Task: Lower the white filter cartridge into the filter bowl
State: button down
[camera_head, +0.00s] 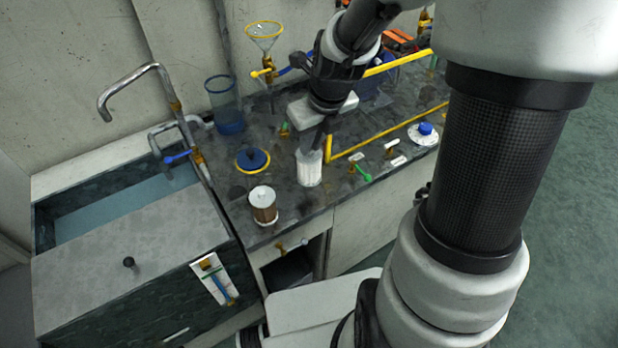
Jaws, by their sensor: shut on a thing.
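The white filter cartridge (309,170) stands upright on or just above the dark counter, near its front edge. My gripper (315,146) points down and is shut on the top of the cartridge. The clear, blue-tinted cylinder (224,108), which looks like the filter bowl, stands upright at the back of the counter, left of and behind my gripper. Its rim looks open, and its lower part is darker blue. The cartridge is outside it and well apart from it. My fingertips are small in this view.
A funnel (264,35) stands behind. A sink with a bent tap (150,68) is at left. Yellow pipe (385,131) and small valves lie at right.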

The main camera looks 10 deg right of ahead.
aim_at(311, 156)
notch_tip(311, 156, up, 7)
jog(key=p, duration=0.5)
jog(key=shift+f, duration=0.1)
dwell(0.5)
